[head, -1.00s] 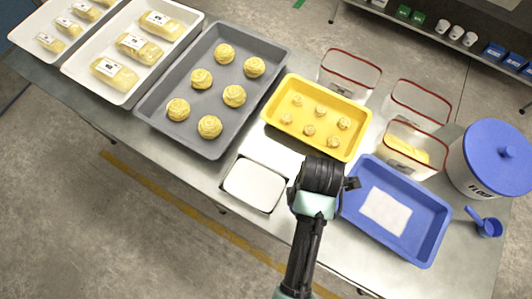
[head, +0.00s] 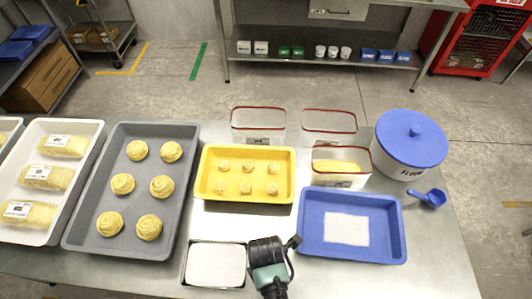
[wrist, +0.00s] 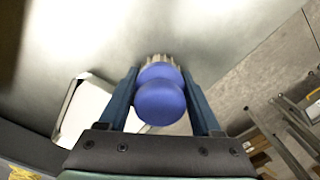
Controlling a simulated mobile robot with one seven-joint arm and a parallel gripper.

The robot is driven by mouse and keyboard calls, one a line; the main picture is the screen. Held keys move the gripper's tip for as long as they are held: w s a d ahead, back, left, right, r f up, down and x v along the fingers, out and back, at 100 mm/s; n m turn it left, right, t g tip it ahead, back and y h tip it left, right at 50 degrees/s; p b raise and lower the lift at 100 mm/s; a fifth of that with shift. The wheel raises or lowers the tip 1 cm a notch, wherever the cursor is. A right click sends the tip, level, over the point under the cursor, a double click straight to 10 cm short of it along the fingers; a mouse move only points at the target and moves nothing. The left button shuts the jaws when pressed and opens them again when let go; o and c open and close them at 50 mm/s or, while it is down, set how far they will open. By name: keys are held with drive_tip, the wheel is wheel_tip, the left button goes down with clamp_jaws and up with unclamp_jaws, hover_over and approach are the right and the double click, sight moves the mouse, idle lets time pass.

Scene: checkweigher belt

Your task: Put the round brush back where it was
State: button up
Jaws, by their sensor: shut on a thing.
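The round brush (wrist: 160,103) has a blue knob handle and a ring of pale bristles. In the wrist view it sits between the two fingers of my gripper (wrist: 164,85), which is shut on it. In the head view my gripper (head: 268,250) is at the near edge of the steel table, between the white square plate and the blue tray. The brush is hidden there by my gripper and wrist. The bristles point toward the grey metal surface; I cannot tell whether they touch it.
The white plate (head: 216,264) is just left of my gripper, the blue tray (head: 390,245) with a white sheet to its right. A yellow tray (head: 203,185), grey tray (head: 118,135), clear bins (head: 258,122), flour tub (head: 411,150) and blue scoop (head: 430,198) stand around. Bare steel lies between plate and blue tray.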

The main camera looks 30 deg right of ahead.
drive_tip(key=shift+f, duration=0.1)
drive_tip(key=o, duration=1.2)
